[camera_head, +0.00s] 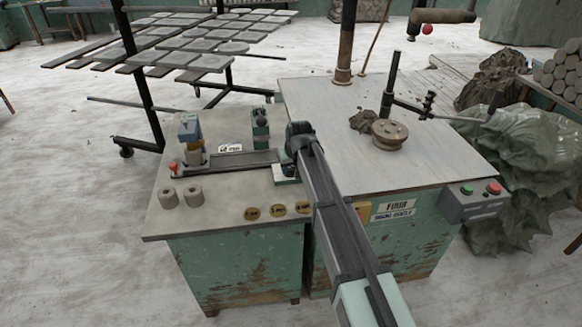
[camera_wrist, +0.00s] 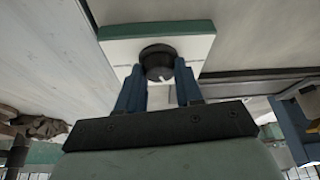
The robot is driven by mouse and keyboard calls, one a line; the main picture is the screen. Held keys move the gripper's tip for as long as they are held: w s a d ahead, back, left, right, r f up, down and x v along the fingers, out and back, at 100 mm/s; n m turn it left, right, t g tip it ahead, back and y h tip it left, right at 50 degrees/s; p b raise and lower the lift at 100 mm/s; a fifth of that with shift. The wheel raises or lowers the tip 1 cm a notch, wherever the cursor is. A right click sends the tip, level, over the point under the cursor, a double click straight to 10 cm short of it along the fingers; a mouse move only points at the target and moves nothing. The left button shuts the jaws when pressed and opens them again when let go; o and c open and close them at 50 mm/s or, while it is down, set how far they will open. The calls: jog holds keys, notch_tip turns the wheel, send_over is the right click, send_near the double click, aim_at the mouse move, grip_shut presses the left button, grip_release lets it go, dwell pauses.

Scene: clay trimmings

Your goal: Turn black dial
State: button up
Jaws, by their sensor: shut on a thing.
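In the wrist view the black dial (camera_wrist: 158,60) sits on a white and green square plate (camera_wrist: 120,46). A small white mark shows on its near edge. The two blue fingers of my gripper (camera_wrist: 160,88) reach up to the dial, one on each side, and are shut on it. In the head view the end of my arm covers the dial. Only part of its pale plate (camera_head: 284,173) shows there beside my gripper (camera_head: 290,165).
A blue-topped fixture (camera_head: 190,132) stands at the left end of a dark rail, with two grey cylinders (camera_head: 181,196) nearby. A green block with a black knob (camera_head: 261,125) stands behind the rail. A round wheel (camera_head: 389,134) sits on the right tabletop. A red and green button box (camera_head: 473,200) hangs at right.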

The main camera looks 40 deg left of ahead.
jog(key=m+t+h, duration=0.1)
jog(key=m, duration=0.3)
jog(key=shift+a+m, duration=0.1)
jog(key=shift+m, duration=0.2)
jog(key=m+h, duration=0.2)
jog(key=m, duration=0.2)
jog(key=shift+t, duration=0.4)
jog(key=shift+s, duration=0.1)
jog(key=o, duration=1)
jog(key=shift+o, duration=0.2)
jog(key=shift+r, duration=0.1)
jog(key=a+v, duration=0.1)
jog(key=v, duration=1.2)
jog(key=shift+d+r, duration=0.35)
jog(key=shift+d, duration=0.05)
